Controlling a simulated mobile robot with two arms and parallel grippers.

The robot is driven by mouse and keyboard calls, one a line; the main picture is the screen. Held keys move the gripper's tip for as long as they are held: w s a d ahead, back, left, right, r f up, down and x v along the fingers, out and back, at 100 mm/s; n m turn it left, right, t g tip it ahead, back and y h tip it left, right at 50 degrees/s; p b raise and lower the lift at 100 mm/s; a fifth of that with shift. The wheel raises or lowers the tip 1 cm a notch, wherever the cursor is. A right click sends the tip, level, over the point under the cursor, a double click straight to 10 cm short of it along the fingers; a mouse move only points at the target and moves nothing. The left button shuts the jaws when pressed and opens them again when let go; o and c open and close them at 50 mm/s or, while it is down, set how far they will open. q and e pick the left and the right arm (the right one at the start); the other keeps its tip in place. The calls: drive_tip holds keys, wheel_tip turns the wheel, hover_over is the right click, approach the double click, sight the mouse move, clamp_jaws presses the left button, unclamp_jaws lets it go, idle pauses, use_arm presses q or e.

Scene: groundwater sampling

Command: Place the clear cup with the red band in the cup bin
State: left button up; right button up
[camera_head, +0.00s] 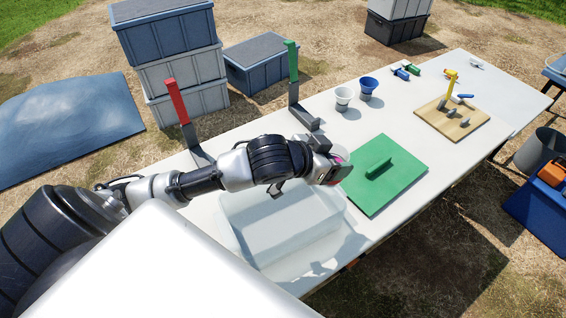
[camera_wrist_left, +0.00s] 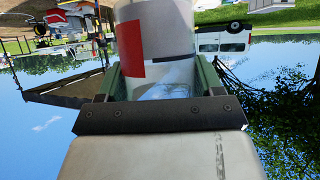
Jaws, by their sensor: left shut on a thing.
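The clear cup with the red band (camera_wrist_left: 155,40) is between the jaws of my left gripper (camera_wrist_left: 160,88) in the left wrist view. In the head view my left gripper (camera_head: 330,170) is shut on the cup, and only a small pinkish part of the cup shows at the fingertips. A pale translucent bin (camera_head: 262,250), which looks like the cup bin, sits on the table below and left of the gripper. The arm hides part of its far side. The gripper is above the bin's right far edge. My right gripper is not in view.
A green board with a handle (camera_head: 396,180) lies right of the bin. Red (camera_head: 177,100) and green (camera_head: 293,62) uprights stand along the far edge. White (camera_head: 343,96) and blue (camera_head: 368,85) cups and a wooden board with tools (camera_head: 432,122) lie farther along the white table (camera_head: 350,125).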

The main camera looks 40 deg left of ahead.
use_arm(q)
drive_tip(key=shift+s+a+f, duration=0.1)
drive_tip(key=shift+a+f, duration=0.4)
drive_tip(key=shift+a, duration=0.1)
approach(331, 202)
drive_tip(key=x, duration=0.4)
drive_tip(key=shift+w+d+f, duration=0.1)
drive_tip(key=shift+w+f, duration=0.1)
drive_tip(key=shift+w, duration=0.15)
drive_tip(key=shift+f, duration=0.15)
drive_tip(key=o, duration=1)
drive_tip(key=shift+o, duration=0.2)
drive_tip(key=shift+s+r, duration=0.1)
drive_tip(key=shift+r, duration=0.1)
drive_tip(key=v, duration=0.7)
drive_tip(key=shift+b, duration=0.3)
drive_tip(key=shift+r, duration=0.1)
